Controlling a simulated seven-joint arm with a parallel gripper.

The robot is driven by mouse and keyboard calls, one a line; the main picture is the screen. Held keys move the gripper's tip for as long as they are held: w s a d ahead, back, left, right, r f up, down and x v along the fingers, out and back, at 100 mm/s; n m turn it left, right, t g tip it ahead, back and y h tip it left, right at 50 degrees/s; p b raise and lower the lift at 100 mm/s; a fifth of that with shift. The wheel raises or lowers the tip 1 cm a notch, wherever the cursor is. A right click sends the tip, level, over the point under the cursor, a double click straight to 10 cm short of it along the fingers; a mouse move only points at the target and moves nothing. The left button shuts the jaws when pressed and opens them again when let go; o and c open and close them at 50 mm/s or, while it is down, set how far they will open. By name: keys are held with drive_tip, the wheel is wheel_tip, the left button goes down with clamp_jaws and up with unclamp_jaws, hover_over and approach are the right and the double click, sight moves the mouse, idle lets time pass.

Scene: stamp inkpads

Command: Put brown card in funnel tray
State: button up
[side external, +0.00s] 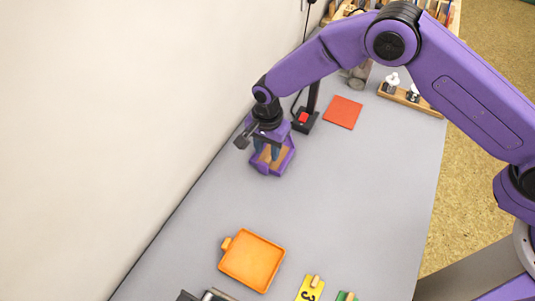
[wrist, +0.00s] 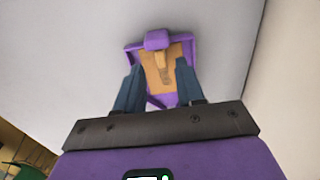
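The brown card (side external: 264,157) lies inside the purple tray (side external: 287,160), which has a tapered outline like a funnel and sits near the wall. In the wrist view the card (wrist: 153,82) fills much of the tray (wrist: 190,47), and a small wooden grip (wrist: 160,64) stands on it. My gripper (side external: 267,153) is over the tray, pointing down. In the wrist view its two blue fingers (wrist: 159,90) are apart, one on each side of the card's grip, with visible gaps. Nothing is seen held between them. The fingertips' exact height above the card cannot be told.
An orange tray (side external: 251,262) is near the front, with a yellow card (side external: 310,290) and a green card (side external: 346,296) beside it. A red square (side external: 343,112), a black stand (side external: 306,122) and a wooden stamp rack (side external: 418,101) are behind. The grey table's middle (side external: 340,200) is clear.

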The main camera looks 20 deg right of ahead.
sight(267, 159)
wheel_tip(267, 159, up, 8)
drive_tip(key=shift+r, duration=0.2)
drive_tip(key=s+d+r+n, duration=1)
drive_tip(key=s+d+r, duration=0.1)
drive_tip(key=d+r, duration=0.15)
drive_tip(key=s+d+r+n, duration=0.2)
drive_tip(key=s+d+n, duration=0.9)
drive_tip(key=s+d, duration=0.7)
drive_tip(key=d, duration=0.3)
drive_tip(key=shift+s+d+r+n, duration=0.15)
drive_tip(key=shift+d+r+n, duration=0.15)
drive_tip(key=shift+r, duration=0.1)
